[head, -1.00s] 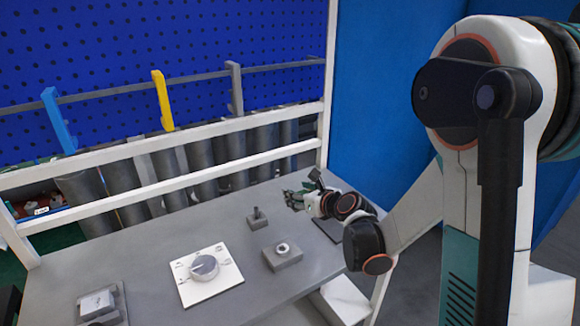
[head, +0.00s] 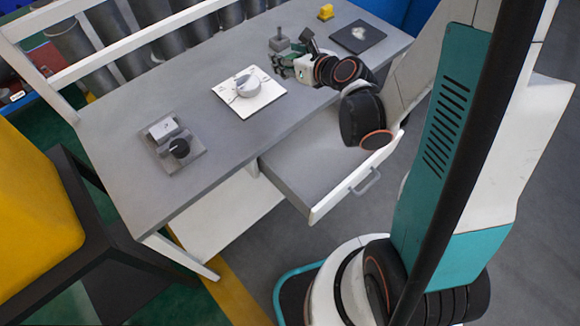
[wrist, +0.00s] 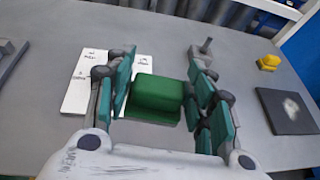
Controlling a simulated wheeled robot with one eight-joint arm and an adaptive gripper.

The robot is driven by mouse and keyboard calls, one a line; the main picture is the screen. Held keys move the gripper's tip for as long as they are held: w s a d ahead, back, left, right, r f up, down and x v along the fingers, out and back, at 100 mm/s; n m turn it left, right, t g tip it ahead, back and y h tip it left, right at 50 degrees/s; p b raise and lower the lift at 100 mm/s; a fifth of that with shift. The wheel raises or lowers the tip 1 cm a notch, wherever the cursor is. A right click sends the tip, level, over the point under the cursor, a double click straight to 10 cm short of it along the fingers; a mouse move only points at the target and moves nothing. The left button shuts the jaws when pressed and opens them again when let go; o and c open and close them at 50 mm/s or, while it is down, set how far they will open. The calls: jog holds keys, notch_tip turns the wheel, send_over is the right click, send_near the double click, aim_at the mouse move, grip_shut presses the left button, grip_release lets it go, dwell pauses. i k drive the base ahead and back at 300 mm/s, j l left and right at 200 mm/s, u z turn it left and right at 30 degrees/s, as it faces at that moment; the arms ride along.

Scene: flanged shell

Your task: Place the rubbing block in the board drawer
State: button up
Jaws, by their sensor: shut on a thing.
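The rubbing block, a green block with a darker green lower edge (wrist: 158,95), is between my gripper's teal fingers in the wrist view. My gripper (wrist: 160,103) is shut on it. In the head view my gripper (head: 283,62) is over the far right part of the grey table, and the block cannot be made out there. The drawer (head: 300,150) under the table's front edge is pulled open. Its visible floor is bare, and its white front has a grey handle. My arm hides part of its right side. My gripper is beyond the drawer, on the table side.
A white plate with a round dial (head: 249,92) lies left of my gripper. A grey post on a base (head: 280,42) stands just behind it. A dark pad (head: 358,37) and a yellow block (head: 325,12) are at right. A grey fixture (head: 173,147) is at the table's left.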

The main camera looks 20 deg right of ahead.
aim_at(309, 143)
jog(key=k+j, duration=0.1)
jog(key=j, duration=0.3)
jog(key=k+j+z, duration=0.15)
jog(key=j, duration=0.25)
jog(key=k+j, duration=0.15)
jog(key=j, duration=0.25)
jog(key=k+j+z, duration=0.1)
jog(key=j, duration=0.3)
jog(key=k+j, duration=0.2)
jog(key=j, duration=0.2)
jog(key=k+j+z, duration=0.15)
jog(key=j, duration=0.25)
jog(key=k+j+z, duration=0.1)
jog(key=j, duration=0.35)
jog(key=k+j, duration=0.1)
jog(key=j, duration=0.35)
jog(key=i, duration=0.25)
jog(key=l+z, duration=0.05)
